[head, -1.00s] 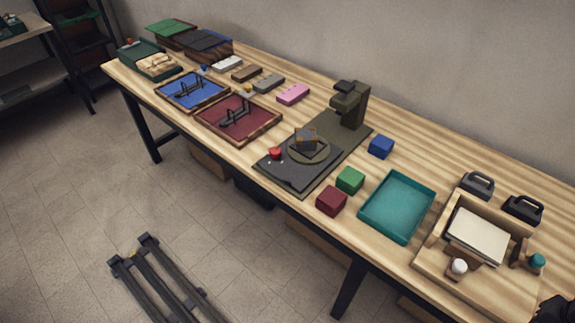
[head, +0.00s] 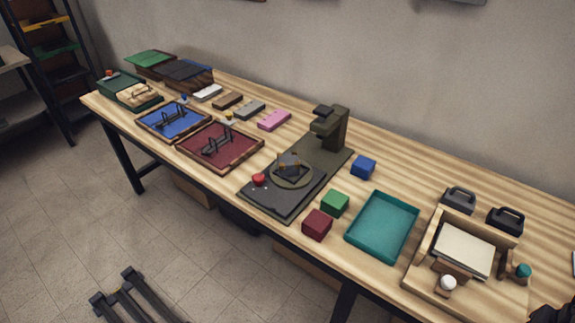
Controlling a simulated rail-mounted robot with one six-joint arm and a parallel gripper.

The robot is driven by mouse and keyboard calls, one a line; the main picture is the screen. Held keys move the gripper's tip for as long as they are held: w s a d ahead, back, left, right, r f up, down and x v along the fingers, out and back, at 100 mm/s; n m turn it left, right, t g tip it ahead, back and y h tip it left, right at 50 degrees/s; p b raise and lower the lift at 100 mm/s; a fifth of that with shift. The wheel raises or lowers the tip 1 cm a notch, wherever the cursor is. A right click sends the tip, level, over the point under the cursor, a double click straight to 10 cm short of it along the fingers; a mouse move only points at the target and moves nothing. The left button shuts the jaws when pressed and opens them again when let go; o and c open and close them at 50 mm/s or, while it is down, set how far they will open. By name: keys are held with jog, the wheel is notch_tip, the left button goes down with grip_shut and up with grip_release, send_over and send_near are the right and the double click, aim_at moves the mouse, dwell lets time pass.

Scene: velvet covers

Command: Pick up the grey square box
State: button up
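A small grey square box (head: 291,164) with brownish edges sits on the round plate (head: 307,182) of a dark press-like stand, near the middle of the long table in the head view. It lies turned at an angle on the plate. Its details are too small to tell. A flat grey-green block (head: 250,110) also lies farther back on the table. My gripper cannot be made out. A dark shape (head: 553,314) is cut off at the bottom right corner, and I cannot tell what it is.
The stand's upright column (head: 332,128) rises just behind the plate, with a red knob (head: 259,179) in front. Green (head: 335,203), dark red (head: 317,225) and blue (head: 363,167) cubes and a teal tray (head: 383,226) stand to the right. Red (head: 220,147) and blue trays lie left.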

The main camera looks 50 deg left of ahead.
jog(key=shift+o, duration=0.4)
jog(key=o, duration=1.1)
